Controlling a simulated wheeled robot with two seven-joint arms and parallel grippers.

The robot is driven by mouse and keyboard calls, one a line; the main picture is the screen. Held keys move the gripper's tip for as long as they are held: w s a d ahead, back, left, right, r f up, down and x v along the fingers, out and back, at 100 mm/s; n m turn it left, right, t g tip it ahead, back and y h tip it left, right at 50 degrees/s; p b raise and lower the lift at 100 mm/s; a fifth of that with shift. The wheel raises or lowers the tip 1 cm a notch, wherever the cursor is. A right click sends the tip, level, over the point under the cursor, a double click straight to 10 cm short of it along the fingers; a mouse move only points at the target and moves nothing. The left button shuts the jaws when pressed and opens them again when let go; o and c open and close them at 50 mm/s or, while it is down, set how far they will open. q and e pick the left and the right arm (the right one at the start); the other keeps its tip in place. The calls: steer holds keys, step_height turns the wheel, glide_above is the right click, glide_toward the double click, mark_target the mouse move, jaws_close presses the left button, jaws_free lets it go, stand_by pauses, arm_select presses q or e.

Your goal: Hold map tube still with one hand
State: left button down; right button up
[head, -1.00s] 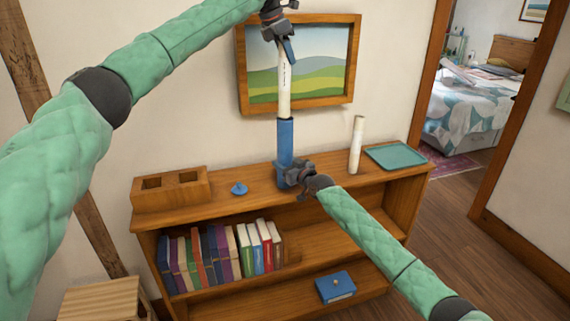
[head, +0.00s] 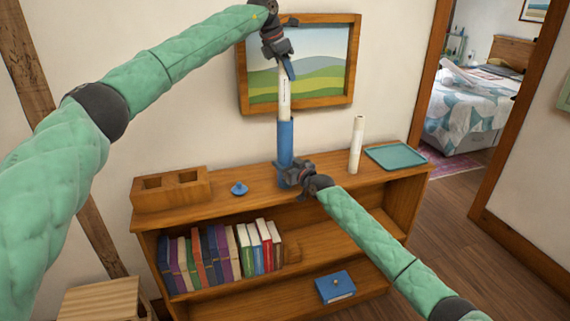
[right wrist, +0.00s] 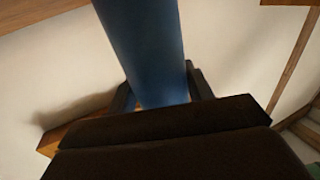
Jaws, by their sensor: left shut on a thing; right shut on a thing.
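The blue map tube (head: 285,140) stands upright on top of the bookcase, and my right gripper (head: 287,176) is shut on its lower part. In the right wrist view the tube (right wrist: 145,50) rises between the fingers. A white roll (head: 284,95) with small dark marks stands out of the tube's top, in line with it. My left gripper (head: 286,64) is shut on the upper end of this roll. The roll's lower end is hidden inside the tube. A small blue cap with a knob (head: 238,188) lies on the bookcase to the left.
The wooden bookcase top (head: 225,200) also bears a wooden block with two square openings (head: 172,188), another white roll standing upright (head: 356,145) and a teal tray (head: 395,156). A framed picture (head: 350,60) hangs behind my left gripper.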

arm_select(q)
steer(key=c, duration=0.9)
jaws_free()
steer(key=shift+r, duration=0.1)
steer(key=v, duration=1.1)
steer(key=shift+a+r, duration=0.25)
steer(key=shift+r, duration=0.05)
steer(key=shift+s, duration=0.1)
arm_select(e)
steer(key=o, duration=1.2)
steer(key=shift+c, duration=0.2)
